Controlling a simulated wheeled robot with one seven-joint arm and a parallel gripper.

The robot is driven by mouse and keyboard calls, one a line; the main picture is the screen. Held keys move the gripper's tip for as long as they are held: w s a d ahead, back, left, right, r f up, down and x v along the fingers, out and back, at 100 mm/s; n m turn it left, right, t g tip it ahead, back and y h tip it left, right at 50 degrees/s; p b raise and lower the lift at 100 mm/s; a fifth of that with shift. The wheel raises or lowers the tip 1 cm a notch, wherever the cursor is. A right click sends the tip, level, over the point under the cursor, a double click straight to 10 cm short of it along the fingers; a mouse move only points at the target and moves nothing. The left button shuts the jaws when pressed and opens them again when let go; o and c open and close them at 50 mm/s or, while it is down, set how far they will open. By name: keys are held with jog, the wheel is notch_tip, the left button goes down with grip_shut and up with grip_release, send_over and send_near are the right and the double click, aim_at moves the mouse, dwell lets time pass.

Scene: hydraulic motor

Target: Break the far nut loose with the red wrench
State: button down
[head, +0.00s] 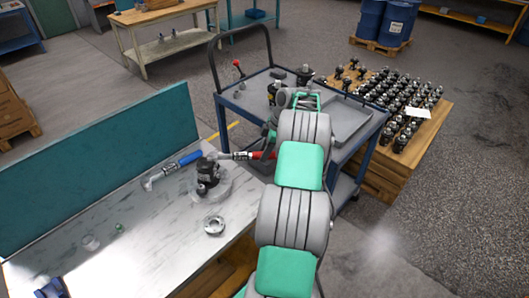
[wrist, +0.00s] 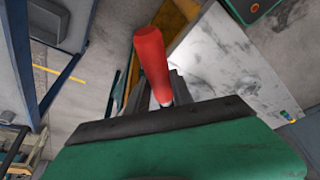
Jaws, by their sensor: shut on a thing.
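The red wrench has a red handle (head: 262,155) and a metal shaft that points left in the head view. Its head end is at or just above the top of the dark hydraulic motor (head: 208,174); I cannot tell whether it sits on a nut. My gripper (head: 272,146) is shut on the red handle, partly hidden by my arm. In the wrist view the red handle (wrist: 150,62) sticks up between my fingers, and the wrench's working end is hidden. The motor stands in a pale grey holder on the workbench (head: 130,225). The far nut cannot be made out.
A teal panel (head: 100,165) backs the bench. A blue cart (head: 240,100) stands behind my arm, and a wooden table (head: 430,130) with several dark parts is right.

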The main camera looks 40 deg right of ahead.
jog(key=shift+w+d+f+p, duration=0.1)
jog(key=shift+w+f+p, duration=0.05)
jog(key=shift+f+p, duration=0.25)
jog(key=shift+w+d+r+n+p, duration=0.1)
jog(key=shift+w+d+n+p, duration=0.25)
jog(key=shift+p, duration=0.5)
jog(key=shift+w+d+n+p, duration=0.15)
jog(key=shift+w+n+p, duration=0.3)
jog(key=shift+p, duration=0.4)
